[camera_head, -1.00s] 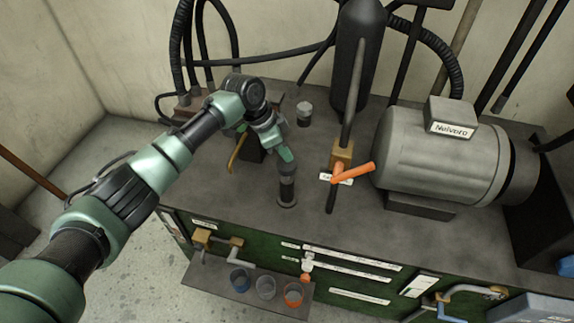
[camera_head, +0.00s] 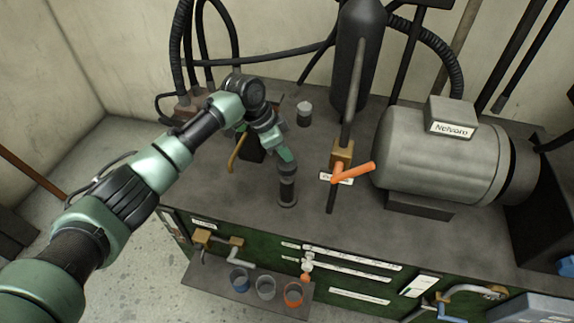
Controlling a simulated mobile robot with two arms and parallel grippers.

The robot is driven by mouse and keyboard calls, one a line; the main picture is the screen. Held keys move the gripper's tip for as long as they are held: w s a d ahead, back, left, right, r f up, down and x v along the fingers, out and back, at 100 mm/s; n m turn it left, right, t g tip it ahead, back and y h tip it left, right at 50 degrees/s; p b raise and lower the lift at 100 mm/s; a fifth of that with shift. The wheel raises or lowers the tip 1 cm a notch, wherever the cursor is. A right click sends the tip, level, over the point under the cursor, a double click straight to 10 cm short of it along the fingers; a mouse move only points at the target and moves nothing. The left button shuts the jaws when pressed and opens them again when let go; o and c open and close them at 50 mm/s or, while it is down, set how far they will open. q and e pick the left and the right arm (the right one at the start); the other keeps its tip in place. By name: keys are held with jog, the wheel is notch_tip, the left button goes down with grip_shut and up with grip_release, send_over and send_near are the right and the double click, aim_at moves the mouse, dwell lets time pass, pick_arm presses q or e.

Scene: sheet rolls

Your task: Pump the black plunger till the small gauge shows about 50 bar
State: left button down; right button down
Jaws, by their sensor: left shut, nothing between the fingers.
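The black plunger (camera_head: 288,188) stands upright on the grey bench top, left of the orange-handled valve. My left gripper (camera_head: 287,160) is shut and empty, directly above the plunger's top. The two overlap in the picture, and I cannot tell whether they touch. The fingertips are hardly visible. A small round grey piece with a pale top (camera_head: 304,113) stands behind the plunger. It may be the small gauge, but I can read no needle or figures on it. My right gripper is out of view.
An orange lever (camera_head: 353,172) on a brass valve stands right of the plunger. A large grey motor (camera_head: 440,160) and a dark cylinder (camera_head: 357,60) are further right and back. A bent ochre lever (camera_head: 237,153) is left. Several cups sit on a low front shelf (camera_head: 212,281).

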aim_at(284, 164)
pick_arm(q)
jog(key=shift+s+f+b, duration=0.15)
jog(key=shift+f+b, duration=1.35)
jog(key=shift+f, duration=1.2)
notch_tip(284, 164, up, 5)
jog(key=p, duration=0.4)
jog(key=shift+r+p, duration=0.2)
jog(key=shift+p, duration=0.2)
